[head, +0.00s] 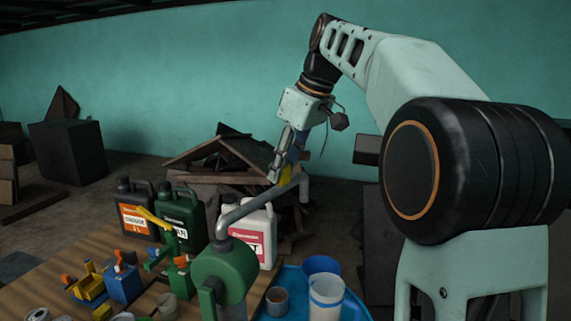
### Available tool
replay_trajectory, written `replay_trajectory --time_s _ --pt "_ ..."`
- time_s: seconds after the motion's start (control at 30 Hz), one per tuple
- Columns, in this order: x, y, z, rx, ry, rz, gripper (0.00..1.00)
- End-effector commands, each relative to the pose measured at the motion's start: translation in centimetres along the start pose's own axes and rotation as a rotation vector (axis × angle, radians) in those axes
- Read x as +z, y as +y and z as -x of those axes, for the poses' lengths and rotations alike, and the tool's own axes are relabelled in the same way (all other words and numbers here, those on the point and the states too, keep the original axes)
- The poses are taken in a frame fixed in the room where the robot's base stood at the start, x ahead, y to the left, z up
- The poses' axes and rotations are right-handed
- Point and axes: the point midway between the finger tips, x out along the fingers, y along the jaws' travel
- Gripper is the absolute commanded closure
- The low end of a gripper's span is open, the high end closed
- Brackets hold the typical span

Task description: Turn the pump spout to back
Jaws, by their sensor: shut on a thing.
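The hand pump has a green body (226,266) at the front of the wooden table. Its grey pipe spout (246,207) rises from the top of the body, bends, and reaches away to the right and back of the picture. My gripper (284,174) comes down from above onto the outer end of the spout and is shut on it. A yellow part shows between the fingers and the pipe. The exact contact is small and partly hidden by the fingers.
Orange-labelled, green and white jugs (252,236) stand behind the pump. A blue tray (350,310) with cups is to its right. Small blue, yellow and green items (122,284) lie left on the table (38,286). Dark scrap (225,160) is piled behind.

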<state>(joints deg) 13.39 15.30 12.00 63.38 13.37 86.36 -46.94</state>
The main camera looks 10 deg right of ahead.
Motion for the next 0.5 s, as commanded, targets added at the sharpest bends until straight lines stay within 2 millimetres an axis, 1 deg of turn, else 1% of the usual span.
replay_trajectory --time_s 0.23,0.5 --pt "-1.2 0.2 -0.2 -0.023 0.002 0.057 1.00" --pt "-3.0 0.0 -1.0 -0.065 0.003 0.158 1.00"
